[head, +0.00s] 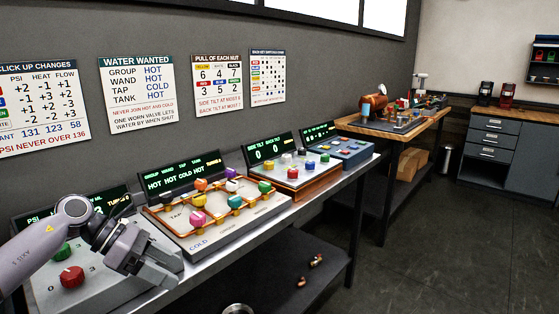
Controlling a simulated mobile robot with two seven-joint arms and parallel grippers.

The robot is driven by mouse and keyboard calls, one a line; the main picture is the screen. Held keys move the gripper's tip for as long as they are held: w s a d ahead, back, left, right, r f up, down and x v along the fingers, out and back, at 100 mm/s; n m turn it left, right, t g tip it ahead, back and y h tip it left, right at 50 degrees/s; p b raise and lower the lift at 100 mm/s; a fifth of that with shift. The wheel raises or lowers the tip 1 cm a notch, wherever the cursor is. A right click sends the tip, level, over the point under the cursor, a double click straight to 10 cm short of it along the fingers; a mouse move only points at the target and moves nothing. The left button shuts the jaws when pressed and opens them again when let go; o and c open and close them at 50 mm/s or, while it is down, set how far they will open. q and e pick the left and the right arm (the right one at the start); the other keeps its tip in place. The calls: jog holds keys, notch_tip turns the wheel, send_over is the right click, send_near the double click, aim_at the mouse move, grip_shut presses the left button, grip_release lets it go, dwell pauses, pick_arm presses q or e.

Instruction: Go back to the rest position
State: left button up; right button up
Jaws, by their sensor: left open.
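My left gripper (168,270) comes in from the left on a light grey arm and hangs in front of the leftmost console (104,290). Its jaws are open, and I see nothing between them. It covers part of that console, which has a red knob (72,276) and a green knob (62,252). Whether the gripper touches the console is hard to tell. My right gripper is not in view.
A metal bench (190,282) carries the valve panel (225,232) with coloured knobs, then a nut panel (288,174) and a blue box (345,152). Wall charts hang above. A wooden workbench (425,122) and grey cabinet (500,160) stand beyond. The floor (440,240) at right is clear.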

pick_arm(q)
jog(key=s+d+f+n+t+h, duration=0.35)
jog(key=d+n+t, duration=0.2)
jog(key=n, duration=0.35)
jog(key=s+d+f+n+t+h, duration=0.2)
jog(key=d+n+t+h, duration=0.2)
jog(key=d+n, duration=0.35)
jog(key=s+a+f+n+y, duration=0.3)
jog(key=s+f+n+y, duration=0.2)
jog(key=n, duration=0.5)
jog(key=s+a+f+n+y, duration=0.4)
jog(key=s+f+n+y, duration=0.1)
jog(key=s+f+n, duration=0.3)
jog(key=s+a+f+n+y, duration=0.3)
jog(key=s+f+n+y, duration=0.2)
jog(key=n, duration=0.8)
notch_tip(320, 180, down, 4)
jog(key=shift+s+a+r, duration=0.25)
jog(key=shift+s+a, duration=0.15)
jog(key=shift+s, duration=0.55)
